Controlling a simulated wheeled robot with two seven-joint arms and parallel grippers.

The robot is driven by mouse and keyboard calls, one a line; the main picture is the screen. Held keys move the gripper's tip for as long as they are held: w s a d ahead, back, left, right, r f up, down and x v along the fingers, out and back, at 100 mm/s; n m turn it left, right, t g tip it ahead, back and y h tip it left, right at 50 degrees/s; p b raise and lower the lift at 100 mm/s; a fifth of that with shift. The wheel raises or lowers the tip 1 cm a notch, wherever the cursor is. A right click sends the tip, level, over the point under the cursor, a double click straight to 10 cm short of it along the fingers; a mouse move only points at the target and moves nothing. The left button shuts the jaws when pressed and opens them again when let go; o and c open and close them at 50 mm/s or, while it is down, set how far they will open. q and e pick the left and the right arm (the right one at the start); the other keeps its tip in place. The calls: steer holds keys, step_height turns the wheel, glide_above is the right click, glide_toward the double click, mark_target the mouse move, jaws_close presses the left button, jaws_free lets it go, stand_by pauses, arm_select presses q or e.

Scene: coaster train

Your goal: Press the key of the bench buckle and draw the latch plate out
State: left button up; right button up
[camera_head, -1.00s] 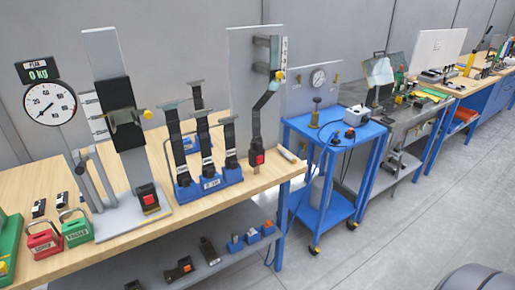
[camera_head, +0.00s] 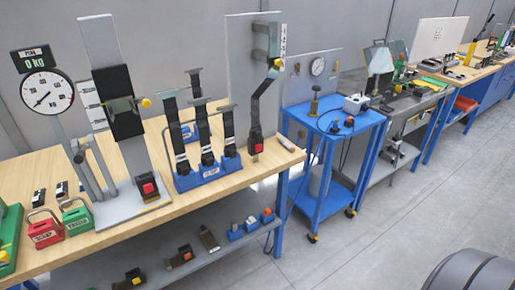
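Several buckles stand on the wooden bench (camera_head: 105,240), and I cannot tell which one the task means. A black buckle with a red key (camera_head: 148,189) sits at the foot of a grey upright stand with a dark strap, a latch plate apparently in it. Another red-key buckle (camera_head: 257,146) is at the lower end of a strap on a tall grey panel (camera_head: 244,85). Between them, a blue rack (camera_head: 208,174) holds several upright black straps with buckles. Whether the latch plates are fully seated is too small to tell. Neither of my grippers is in view.
A round dial gauge (camera_head: 47,93) with a "0 kg" display stands at left. Red (camera_head: 45,231) and green (camera_head: 77,218) padlock-like blocks lie on the bench. A lower shelf holds small parts.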

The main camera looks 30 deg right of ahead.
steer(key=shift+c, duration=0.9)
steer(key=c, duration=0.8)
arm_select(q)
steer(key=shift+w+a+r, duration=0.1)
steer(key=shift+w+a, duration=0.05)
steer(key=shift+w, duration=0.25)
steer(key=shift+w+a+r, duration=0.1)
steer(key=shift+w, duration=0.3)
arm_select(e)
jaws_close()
